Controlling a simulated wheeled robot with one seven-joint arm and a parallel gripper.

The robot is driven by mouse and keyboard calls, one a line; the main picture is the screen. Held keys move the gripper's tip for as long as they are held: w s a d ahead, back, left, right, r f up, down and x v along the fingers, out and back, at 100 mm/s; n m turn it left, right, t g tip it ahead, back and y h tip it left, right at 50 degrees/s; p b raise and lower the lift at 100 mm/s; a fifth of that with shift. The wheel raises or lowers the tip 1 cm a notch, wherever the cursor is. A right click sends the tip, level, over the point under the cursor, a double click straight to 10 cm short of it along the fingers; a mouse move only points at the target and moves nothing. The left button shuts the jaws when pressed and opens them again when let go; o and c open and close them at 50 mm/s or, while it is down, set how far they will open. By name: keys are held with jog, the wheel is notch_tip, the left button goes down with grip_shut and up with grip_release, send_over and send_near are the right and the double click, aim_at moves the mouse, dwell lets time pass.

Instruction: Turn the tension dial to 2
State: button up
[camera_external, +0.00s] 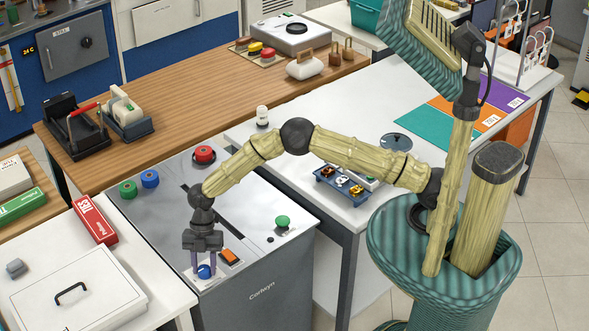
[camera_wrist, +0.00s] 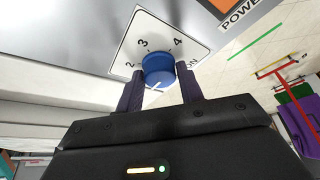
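The tension dial (camera_wrist: 158,66) is a round blue knob on a white plate (camera_wrist: 128,58) printed with 2, 3, 4 and the letters "ON" in the wrist view. A white mark shows on the knob's near lower side; the number it points at is hidden. In the external view the dial (camera_external: 205,271) is at the front of the grey machine top. My gripper (camera_wrist: 160,80) points down, with one dark finger on each side of the knob. The fingertips appear to touch it, shut on the knob.
An orange power switch (camera_external: 229,257) is close beside the dial. A green button (camera_external: 282,222), a red button (camera_external: 204,155), and blue and green buttons (camera_external: 149,179) stand elsewhere on the machine. A white table with a lidded box (camera_external: 50,303) stands left of the machine.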

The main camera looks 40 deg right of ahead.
jog(key=shift+m, duration=0.3)
jog(key=m+t+b, duration=0.1)
jog(key=m, duration=0.1)
jog(key=m+t+y+b, duration=0.1)
jog(key=m+b, duration=0.1)
jog(key=m, duration=0.1)
jog(key=shift+s+d+f, duration=0.1)
jog(key=m+t+b, duration=0.1)
jog(key=m+t, duration=0.1)
jog(key=m, duration=0.4)
jog(key=shift+s+b, duration=0.15)
jog(key=shift+b, duration=0.25)
dwell(0.4)
jog(key=o, duration=1)
jog(key=v, duration=1.7)
jog(key=shift+s+d+r+b, duration=0.15)
jog(key=shift+s+r+b, duration=0.1)
jog(key=shift+b, duration=0.2)
